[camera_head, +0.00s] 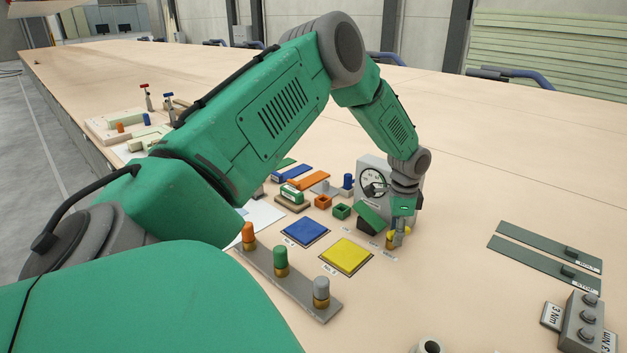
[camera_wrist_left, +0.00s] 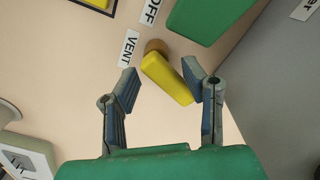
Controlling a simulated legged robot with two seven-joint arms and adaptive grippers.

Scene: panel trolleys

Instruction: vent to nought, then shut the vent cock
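The vent cock's yellow lever (camera_wrist_left: 168,78) lies between the fingers of my left gripper (camera_wrist_left: 162,80) in the left wrist view, beside the VENT label (camera_wrist_left: 129,48). The right-hand finger is very near the lever or touching it; a gap shows on the other side. The gripper is open. In the head view my left gripper (camera_head: 398,232) points down at the yellow lever, in front of the grey gauge box. The pressure gauge (camera_head: 373,182) has a white dial, partly hidden by my arm; its reading is too small to tell. My right gripper is not in view.
A green lever (camera_wrist_left: 205,15) is close by, next to an OFF label (camera_wrist_left: 149,10). A yellow pad (camera_head: 346,257), a blue pad (camera_head: 305,232) and a grey bar with coloured pegs (camera_head: 285,283) lie nearer. Bare tabletop lies right of the gauge box.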

